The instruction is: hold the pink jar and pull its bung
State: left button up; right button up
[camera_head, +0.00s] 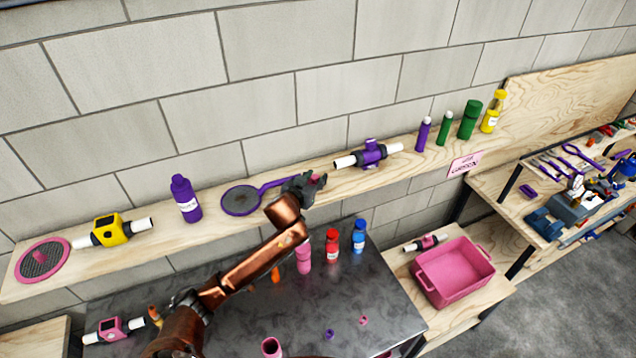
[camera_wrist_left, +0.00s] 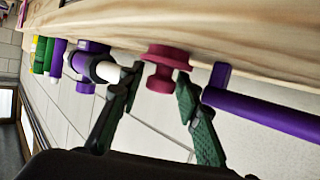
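My left gripper (camera_head: 306,187) is over the wall shelf; its arm crosses the head view from the bottom left. A dark pink, spool-shaped bung (camera_head: 320,179) is at its tips. In the left wrist view the bung (camera_wrist_left: 168,68) sits against the shelf wood, between and just beyond the spread fingers (camera_wrist_left: 160,108), with gaps on both sides. A pink jar or bottle (camera_head: 303,257) stands on the dark metal table below, its top partly behind my arm. Another pink vessel (camera_head: 271,347) with a dark open mouth is at the bottom edge; I cannot tell which is the jar. My right gripper is not seen.
On the shelf (camera_head: 335,185), a purple-handled round filter (camera_head: 240,199) and a purple valve piece (camera_head: 371,153) flank the gripper. Red (camera_head: 332,246) and blue (camera_head: 358,237) bottles stand on the table. A pink crate (camera_head: 455,272) is to the right.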

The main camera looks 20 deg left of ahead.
pick_arm(q)
jog(key=shift+s, duration=0.1)
jog(key=c, duration=0.8)
jog(key=shift+r, duration=0.1)
jog(key=shift+c, duration=0.2)
